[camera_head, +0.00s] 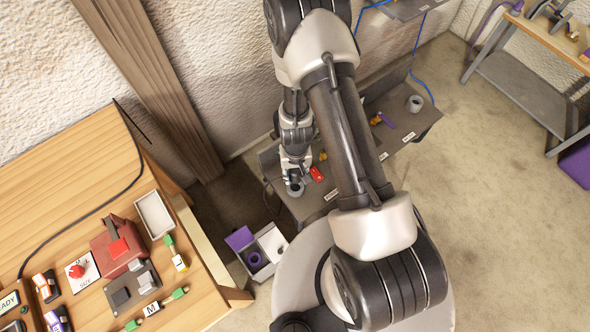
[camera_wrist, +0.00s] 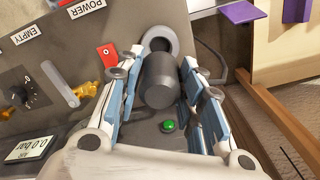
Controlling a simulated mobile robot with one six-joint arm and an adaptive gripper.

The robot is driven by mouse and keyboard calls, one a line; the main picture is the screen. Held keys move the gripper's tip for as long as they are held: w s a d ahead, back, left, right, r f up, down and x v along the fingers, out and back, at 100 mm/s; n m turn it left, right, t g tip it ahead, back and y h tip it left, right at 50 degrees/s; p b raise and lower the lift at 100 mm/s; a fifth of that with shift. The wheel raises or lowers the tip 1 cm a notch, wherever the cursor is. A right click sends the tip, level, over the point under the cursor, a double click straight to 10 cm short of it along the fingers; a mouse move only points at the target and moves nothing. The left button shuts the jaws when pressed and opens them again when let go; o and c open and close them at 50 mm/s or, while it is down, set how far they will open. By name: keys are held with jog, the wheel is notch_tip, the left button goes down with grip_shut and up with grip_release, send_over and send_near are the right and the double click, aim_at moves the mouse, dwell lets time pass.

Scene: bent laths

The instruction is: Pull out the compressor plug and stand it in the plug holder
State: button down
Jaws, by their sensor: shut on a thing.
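The compressor plug is a dark grey cylinder (camera_wrist: 160,82) between the fingers of my gripper (camera_wrist: 161,70) in the wrist view. My gripper is shut on it. A lighter grey ring with a dark opening (camera_wrist: 172,34) lies just beyond the plug's far end; I cannot tell whether the plug is seated in it or apart. In the head view my gripper (camera_head: 294,178) is low over the left end of the dark panel, and the ring (camera_head: 297,190) shows under it. A grey round cup (camera_head: 415,103) stands at the panel's far right; it may be the plug holder.
The wooden bench (camera_head: 60,190) stands left; open boxes (camera_head: 265,250) are below the panel.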

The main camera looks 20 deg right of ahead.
jog(key=shift+f+b, duration=2.5)
jog(key=shift+f, duration=0.25)
jog(key=shift+f+b, duration=1)
jog(key=shift+b, duration=0.1)
dwell(0.4)
jog(key=c, duration=1)
grip_release()
jog(key=shift+o, duration=0.4)
jog(key=o, duration=0.4)
jog(key=shift+r+p, duration=3.8)
